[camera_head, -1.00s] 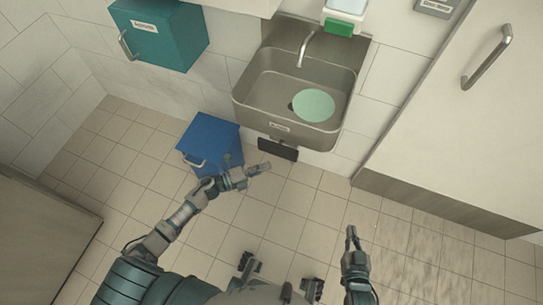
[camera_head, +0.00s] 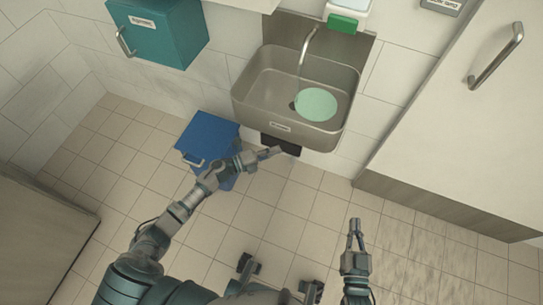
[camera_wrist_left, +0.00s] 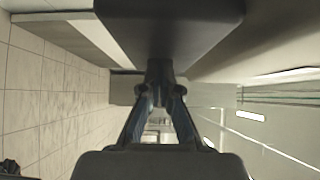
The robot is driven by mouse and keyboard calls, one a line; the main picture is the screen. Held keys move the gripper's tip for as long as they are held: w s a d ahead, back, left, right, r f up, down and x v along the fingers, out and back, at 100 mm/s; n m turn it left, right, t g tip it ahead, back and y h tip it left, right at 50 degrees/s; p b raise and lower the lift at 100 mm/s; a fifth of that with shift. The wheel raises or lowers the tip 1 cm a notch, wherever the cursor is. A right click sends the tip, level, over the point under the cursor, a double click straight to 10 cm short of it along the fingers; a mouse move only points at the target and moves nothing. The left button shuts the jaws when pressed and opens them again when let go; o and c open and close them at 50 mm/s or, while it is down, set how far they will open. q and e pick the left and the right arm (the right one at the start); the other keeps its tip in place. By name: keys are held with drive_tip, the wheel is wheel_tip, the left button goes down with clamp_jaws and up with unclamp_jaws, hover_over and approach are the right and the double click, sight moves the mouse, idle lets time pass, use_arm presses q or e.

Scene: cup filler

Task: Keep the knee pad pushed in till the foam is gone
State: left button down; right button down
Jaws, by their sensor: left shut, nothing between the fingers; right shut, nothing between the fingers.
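The black knee pad (camera_head: 282,145) sits under the front of the steel sink (camera_head: 248,100). My left gripper (camera_head: 274,152) is shut, with its tips at the pad's lower edge; they appear to touch it. In the left wrist view a dark block, apparently the pad (camera_wrist_left: 170,30), fills the top centre, right by the fingertips (camera_wrist_left: 159,75). A pale green round patch, apparently the foam (camera_head: 316,104), lies in the basin. A thin stream seems to fall from the tap (camera_head: 308,45). My right gripper (camera_head: 356,227) is shut and empty above the floor.
A blue bin (camera_head: 207,135) stands on the floor left of the sink, partly behind my left arm. A teal cabinet (camera_head: 160,32) hangs at upper left. A green-based dispenser (camera_head: 343,24) is above the sink. A pale door with a handle (camera_head: 496,56) is at right.

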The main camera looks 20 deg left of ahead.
use_arm(q)
drive_tip(key=shift+w, duration=0.45)
drive_tip(key=shift+r, duration=0.1)
drive_tip(key=shift+a, duration=0.1)
use_arm(e)
drive_tip(key=shift+s+a+r+t, duration=0.1)
drive_tip(key=shift+r+t, duration=0.2)
drive_tip(key=shift+r, duration=0.1)
